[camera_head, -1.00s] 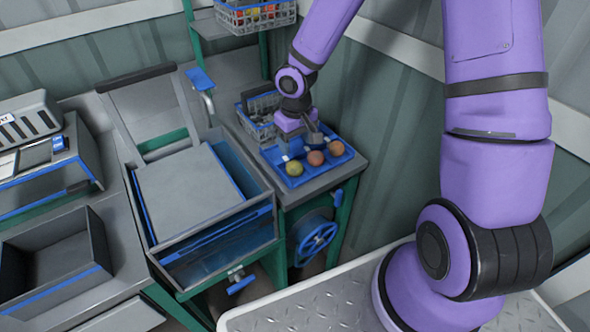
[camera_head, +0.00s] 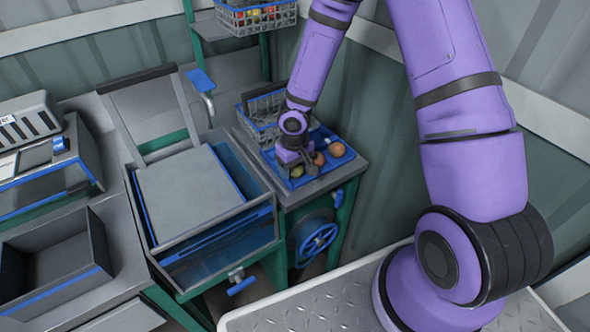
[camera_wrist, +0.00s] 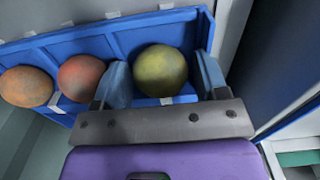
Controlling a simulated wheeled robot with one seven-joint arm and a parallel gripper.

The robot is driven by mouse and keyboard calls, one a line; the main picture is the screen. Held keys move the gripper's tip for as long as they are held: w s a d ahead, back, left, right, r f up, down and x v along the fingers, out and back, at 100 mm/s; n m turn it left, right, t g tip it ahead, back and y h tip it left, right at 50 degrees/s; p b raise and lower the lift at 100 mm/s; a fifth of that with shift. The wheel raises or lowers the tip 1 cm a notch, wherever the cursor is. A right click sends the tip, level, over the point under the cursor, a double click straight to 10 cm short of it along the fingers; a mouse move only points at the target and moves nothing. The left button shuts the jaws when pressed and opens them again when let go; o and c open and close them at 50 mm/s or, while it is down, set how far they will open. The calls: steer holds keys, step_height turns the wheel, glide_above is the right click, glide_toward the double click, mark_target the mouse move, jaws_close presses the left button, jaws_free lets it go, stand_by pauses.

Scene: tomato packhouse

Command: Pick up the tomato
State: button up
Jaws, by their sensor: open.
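A blue tray (camera_head: 325,132) holds three tomatoes in a row. The yellow-green tomato (camera_wrist: 160,70) is at the right in the wrist view, the reddish tomato (camera_wrist: 80,77) beside it, and the orange tomato (camera_wrist: 26,86) at the far left. In the head view the orange tomato (camera_head: 337,149) is clear, while my gripper partly covers the yellow-green one (camera_head: 297,171). My gripper (camera_wrist: 164,75) is open, with one finger on each side of the yellow-green tomato. The left finger stands between it and the reddish tomato. Whether either finger touches is unclear.
A grey wire basket (camera_head: 262,115) stands just behind the tray. A blue handwheel (camera_head: 318,238) is below the tray's stand.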

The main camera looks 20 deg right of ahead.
steer(key=c, duration=0.5)
steer(key=shift+r, duration=0.15)
